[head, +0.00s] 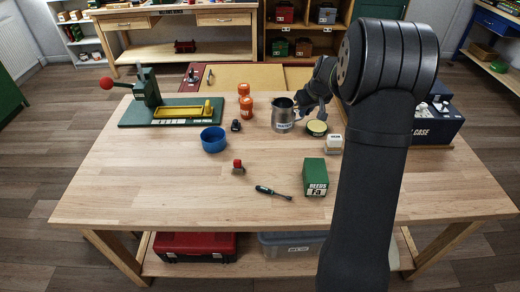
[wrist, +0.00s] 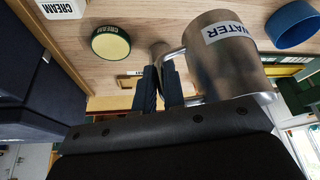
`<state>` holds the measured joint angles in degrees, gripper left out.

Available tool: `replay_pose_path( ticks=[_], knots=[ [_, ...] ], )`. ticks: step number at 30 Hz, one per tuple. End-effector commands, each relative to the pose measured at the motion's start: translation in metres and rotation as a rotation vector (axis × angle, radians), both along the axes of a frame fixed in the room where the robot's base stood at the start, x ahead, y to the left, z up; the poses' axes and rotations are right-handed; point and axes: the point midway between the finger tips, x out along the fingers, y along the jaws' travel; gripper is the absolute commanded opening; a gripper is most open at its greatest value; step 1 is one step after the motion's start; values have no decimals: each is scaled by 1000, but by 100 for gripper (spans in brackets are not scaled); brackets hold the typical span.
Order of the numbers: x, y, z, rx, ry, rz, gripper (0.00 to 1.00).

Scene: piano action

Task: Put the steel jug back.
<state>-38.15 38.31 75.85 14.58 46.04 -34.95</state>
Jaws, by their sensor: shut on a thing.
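The steel jug (head: 283,118) with a WATER label is at the back middle of the wooden table, upright in the head view. It also shows large in the wrist view (wrist: 225,75), right of my fingers. My gripper (head: 302,108) is on the jug's right side in the head view. In the wrist view its dark fingers (wrist: 160,75) are shut on the jug's handle. I cannot tell whether the jug's base touches the table. A small white label (wrist: 130,76) lies beyond the fingers in the wrist view; its text is not readable.
A round CREAM tin (head: 316,128) and a white block (head: 334,144) stand close right of the jug. Orange containers (head: 246,106) and a blue bowl (head: 213,139) are left. A green REEDS box (head: 315,177) and a screwdriver (head: 273,193) are in front. The front left table is clear.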

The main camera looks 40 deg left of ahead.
Motion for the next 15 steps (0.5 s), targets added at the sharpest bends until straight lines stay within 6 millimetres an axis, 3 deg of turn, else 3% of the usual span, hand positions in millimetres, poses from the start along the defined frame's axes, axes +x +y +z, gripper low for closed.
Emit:
replay_pose_path(
  ticks=[3,9,12,15],
  knots=[
    [-12,-29,2,2,-2,-57,0],
    [-25,-55,1,6,-5,-110,0],
    [-29,-55,-3,4,-3,-118,0],
    [-34,-42,-12,3,-3,-117,0]
  ],
)
